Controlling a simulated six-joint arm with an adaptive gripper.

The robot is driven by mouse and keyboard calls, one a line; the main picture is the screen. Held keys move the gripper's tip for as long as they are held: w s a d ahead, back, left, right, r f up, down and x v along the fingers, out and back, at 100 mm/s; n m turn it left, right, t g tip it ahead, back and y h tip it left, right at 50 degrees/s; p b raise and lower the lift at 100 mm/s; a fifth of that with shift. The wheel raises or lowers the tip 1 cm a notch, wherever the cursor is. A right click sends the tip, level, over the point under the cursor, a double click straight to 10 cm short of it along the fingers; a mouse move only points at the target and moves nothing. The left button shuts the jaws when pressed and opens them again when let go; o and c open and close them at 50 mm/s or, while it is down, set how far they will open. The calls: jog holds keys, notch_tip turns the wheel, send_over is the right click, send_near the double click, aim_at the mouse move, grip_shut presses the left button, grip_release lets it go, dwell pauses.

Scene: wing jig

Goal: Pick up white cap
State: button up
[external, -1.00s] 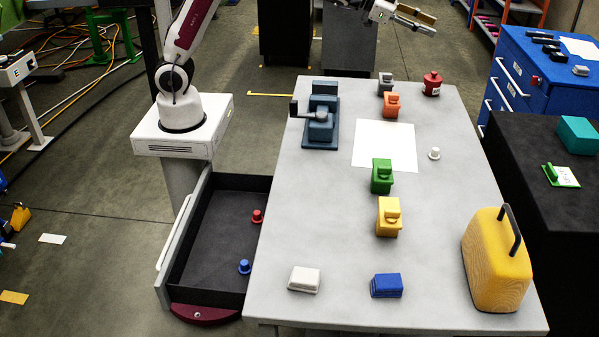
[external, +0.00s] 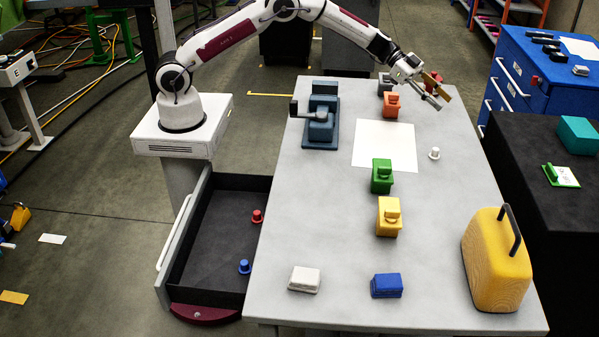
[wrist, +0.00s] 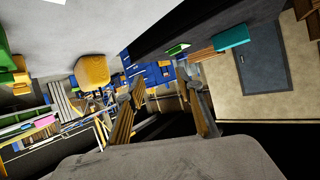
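A small white cap (external: 435,153) sits on the grey table right of the white sheet, in the external view. My gripper (external: 440,98) is above the far right part of the table, beyond the cap and apart from it. Its fingers are spread with nothing between them. In the wrist view the two fingers (wrist: 160,102) also stand apart and empty. I cannot make out the white cap in the wrist view.
A white sheet (external: 385,146), an orange block (external: 391,105), a green block (external: 382,176) and a yellow block (external: 389,217) are on the table. A yellow case (external: 495,262) stands front right. An open drawer (external: 205,245) holds red and blue caps.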

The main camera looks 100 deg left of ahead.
jog(key=g+h, duration=0.1)
jog(key=g, duration=0.1)
send_over(436, 148)
jog(key=s+a, duration=0.3)
notch_tip(436, 148, down, 7)
jog(key=shift+d+f+m, duration=0.15)
jog(key=shift+m, duration=0.25)
jog(key=shift+s+f, duration=0.1)
jog(key=shift+f, duration=2.8)
jog(key=shift+f, duration=0.1)
jog(key=shift+f, duration=0.55)
jog(key=shift+x, duration=2.5)
jog(key=shift+r, duration=0.15)
jog(key=shift+c, duration=0.3)
jog(key=c, duration=0.9)
